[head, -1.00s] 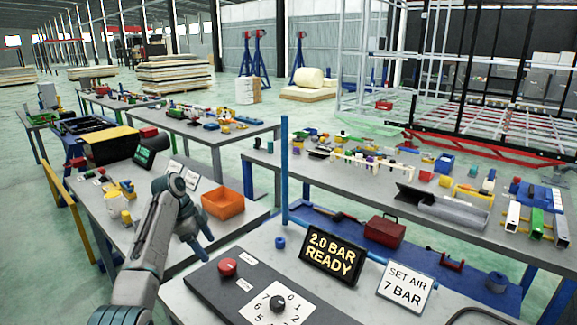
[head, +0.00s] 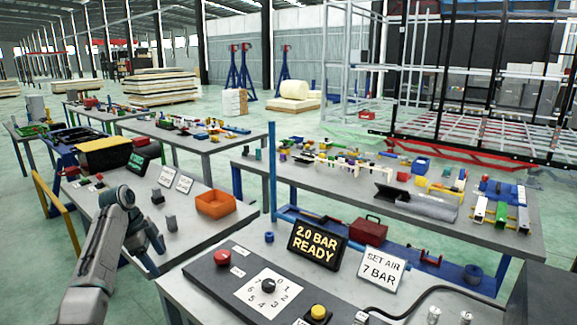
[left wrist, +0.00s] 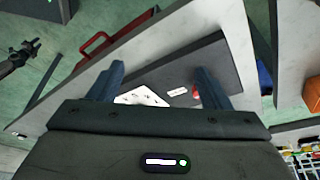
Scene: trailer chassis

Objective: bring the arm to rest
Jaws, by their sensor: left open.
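My left arm (head: 95,258) comes in from the lower left of the head view, bent at a grey and dark blue joint. My left gripper (head: 153,246) hangs past that joint, by the right edge of the left table (head: 192,238). In the left wrist view its two blue fingers (left wrist: 160,86) are spread apart, with nothing between them in grip. Beyond the fingers lie the dark panel (left wrist: 215,65), a white dial card (left wrist: 142,96) and a red button (left wrist: 196,93). My right gripper does not show in the head view.
The front table holds a black dial (head: 268,286), a red button (head: 222,258), a "2.0 BAR READY" display (head: 316,245) and a "SET AIR 7 BAR" sign (head: 381,268). An orange bin (head: 215,204) and small dark blocks (head: 171,223) stand on the left table. A blue post (head: 272,170) rises behind.

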